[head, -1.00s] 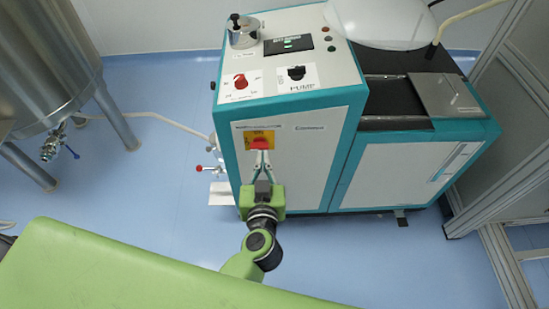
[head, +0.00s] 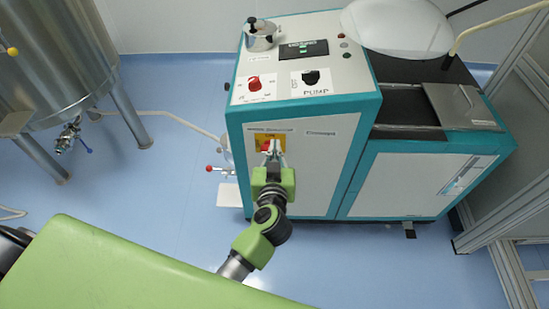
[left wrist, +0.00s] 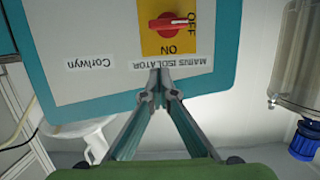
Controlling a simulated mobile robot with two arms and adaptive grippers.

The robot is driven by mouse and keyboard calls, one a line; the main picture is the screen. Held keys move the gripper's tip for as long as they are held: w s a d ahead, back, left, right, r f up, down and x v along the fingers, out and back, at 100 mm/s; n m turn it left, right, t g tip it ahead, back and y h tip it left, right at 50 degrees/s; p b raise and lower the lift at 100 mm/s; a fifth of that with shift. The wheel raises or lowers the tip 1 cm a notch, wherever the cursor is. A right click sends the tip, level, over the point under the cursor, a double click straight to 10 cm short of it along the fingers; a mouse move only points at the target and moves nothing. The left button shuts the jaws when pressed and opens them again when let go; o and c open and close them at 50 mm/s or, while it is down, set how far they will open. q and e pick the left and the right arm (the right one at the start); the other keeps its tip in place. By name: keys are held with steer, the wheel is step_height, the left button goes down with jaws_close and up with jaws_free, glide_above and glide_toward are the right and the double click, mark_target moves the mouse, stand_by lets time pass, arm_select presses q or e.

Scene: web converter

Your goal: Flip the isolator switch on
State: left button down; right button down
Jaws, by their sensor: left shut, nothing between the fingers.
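The isolator switch is a red rotary knob (left wrist: 172,22) on a yellow plate (left wrist: 160,42) on the machine's front panel. In the left wrist view the lettering is upside down or turned; the knob's handle lies sideways, pointing at OFF, with ON below it. In the head view the knob (head: 265,146) is partly covered by my left fingers. My left gripper (head: 274,144) is shut and empty in front of the panel, at the plate's right part. In the left wrist view its fingertips (left wrist: 160,72) appear just below the plate; contact cannot be told. My right gripper is out of view.
The machine's top carries another red knob (head: 254,84), a black PUMP switch (head: 311,78) and a small display (head: 304,49). A red-handled valve (head: 218,169) sticks out at its left side. A steel tank (head: 60,60) stands left; a framed enclosure (head: 500,165) stands right. Floor between is clear.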

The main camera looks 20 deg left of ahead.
arm_select(q)
steer(key=x, duration=0.4)
step_height(320, 180, down, 3)
steer(key=shift+s+b, duration=0.15)
steer(key=shift+b, duration=0.85)
steer(key=shift+f, duration=0.45)
